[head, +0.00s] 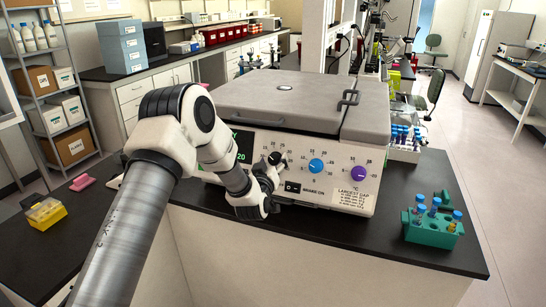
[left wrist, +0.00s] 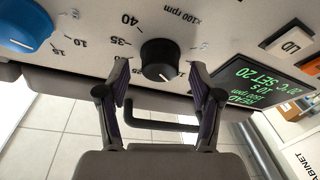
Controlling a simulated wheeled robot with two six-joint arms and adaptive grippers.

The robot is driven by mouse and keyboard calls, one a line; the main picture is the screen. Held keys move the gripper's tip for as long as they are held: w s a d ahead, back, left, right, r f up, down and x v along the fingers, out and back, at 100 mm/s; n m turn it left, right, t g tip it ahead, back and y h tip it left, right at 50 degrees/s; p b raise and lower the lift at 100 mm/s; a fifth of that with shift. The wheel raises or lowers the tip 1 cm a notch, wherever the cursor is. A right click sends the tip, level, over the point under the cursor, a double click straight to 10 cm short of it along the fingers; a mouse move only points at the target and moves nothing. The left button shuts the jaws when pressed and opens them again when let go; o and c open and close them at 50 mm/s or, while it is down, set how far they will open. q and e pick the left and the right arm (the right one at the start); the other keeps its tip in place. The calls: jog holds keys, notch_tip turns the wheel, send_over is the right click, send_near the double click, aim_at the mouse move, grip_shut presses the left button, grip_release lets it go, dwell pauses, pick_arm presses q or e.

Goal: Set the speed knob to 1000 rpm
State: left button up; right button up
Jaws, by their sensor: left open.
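The centrifuge (head: 295,100) stands on the black bench with its control panel facing me. Its black speed knob (head: 275,158) sits between the green display and the blue knob, with a x100 rpm scale around it. In the left wrist view the speed knob (left wrist: 161,58) appears upside down, with a white pointer mark near its lower edge. My left gripper (head: 268,174) is at the panel, open. In the left wrist view its fingers (left wrist: 160,70) stand on either side of the knob, with gaps visible between fingers and knob. My right gripper is not in view.
A blue knob (head: 316,166) and a purple knob (head: 358,173) are to the right on the panel. The display (left wrist: 262,90) is beside the speed knob. A green tube rack (head: 432,228) stands at the right of the bench; a yellow box (head: 46,213) is at left.

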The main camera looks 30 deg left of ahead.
pick_arm(q)
jog(key=shift+w+a, duration=0.15)
jog(key=shift+w, duration=0.1)
jog(key=c, duration=1.1)
jog(key=shift+c, duration=0.2)
jog(key=shift+f+n+b, duration=0.15)
jog(key=shift+n+b, duration=0.65)
jog(key=shift+b, duration=0.1)
jog(key=shift+n+g+y+b, duration=0.5)
jog(key=shift+n+y+b, duration=0.1)
jog(key=shift+n+b, duration=0.55)
jog(key=n+g+b, duration=0.1)
jog(key=n+b, duration=0.1)
jog(key=n, duration=0.1)
jog(key=shift+y, duration=0.3)
jog(key=shift+r+n+g+b, duration=0.2)
jog(key=shift+n+g+b, duration=0.15)
jog(key=shift+n, duration=0.5)
